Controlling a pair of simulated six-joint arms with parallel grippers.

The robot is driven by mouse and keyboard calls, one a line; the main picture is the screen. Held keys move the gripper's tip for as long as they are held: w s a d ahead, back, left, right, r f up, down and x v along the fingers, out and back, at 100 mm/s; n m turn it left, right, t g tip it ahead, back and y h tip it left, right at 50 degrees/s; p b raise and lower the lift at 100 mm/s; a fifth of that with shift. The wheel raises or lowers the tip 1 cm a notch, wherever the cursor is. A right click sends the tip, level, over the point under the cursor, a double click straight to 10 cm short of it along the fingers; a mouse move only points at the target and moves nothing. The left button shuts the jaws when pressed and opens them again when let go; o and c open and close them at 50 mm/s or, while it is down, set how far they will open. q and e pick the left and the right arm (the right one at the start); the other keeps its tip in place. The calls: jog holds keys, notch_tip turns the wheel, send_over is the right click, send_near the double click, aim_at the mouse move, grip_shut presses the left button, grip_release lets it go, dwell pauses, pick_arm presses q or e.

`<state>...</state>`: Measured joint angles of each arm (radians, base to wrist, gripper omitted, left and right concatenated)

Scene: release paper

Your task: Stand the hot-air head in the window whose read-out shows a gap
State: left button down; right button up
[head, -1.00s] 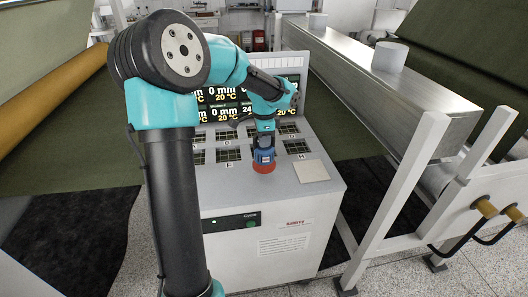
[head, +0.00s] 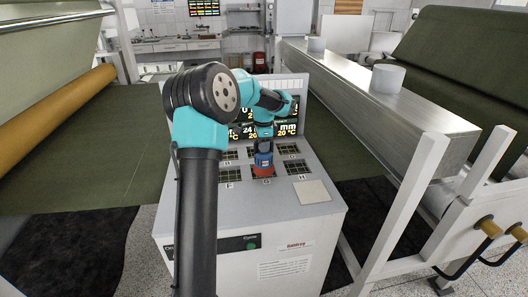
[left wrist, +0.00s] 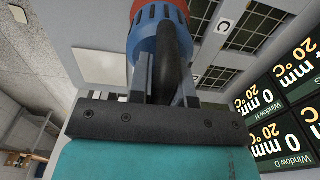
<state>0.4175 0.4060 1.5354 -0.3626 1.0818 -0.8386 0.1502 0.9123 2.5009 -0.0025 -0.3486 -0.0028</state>
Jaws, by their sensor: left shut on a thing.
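The hot-air head (head: 263,160), a blue body with an orange-red lower end, is upright over the front-row window between F and H. It also shows in the left wrist view (left wrist: 160,22), with its lower end cut off by the top edge. My left gripper (head: 264,138) is shut on it from above. I cannot tell whether its lower end touches the window. The read-out panel (head: 246,131) behind is partly covered by my arm; a 24 and 20 °C show. In the left wrist view, one partly cut read-out (left wrist: 298,72) ends in 4 mm; windows H and D read 0 mm.
Window F (head: 229,175) and window H (head: 298,167) lie on either side, with more gridded windows behind. A pale square plate (head: 312,192) lies at the cabinet top's right front. A metal beam (head: 390,100) runs along the right. My right gripper is not in view.

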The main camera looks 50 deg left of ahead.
pick_arm(q)
jog(key=shift+w+a+f, duration=0.15)
jog(key=shift+w+a, duration=1.5)
jog(key=shift+a, duration=0.25)
jog(key=shift+f, duration=1.85)
jog(key=c, duration=1.1)
grip_release()
jog(key=shift+f, duration=0.1)
notch_tip(320, 180, up, 12)
jog(key=shift+d+r, duration=0.1)
jog(key=shift+r, duration=0.05)
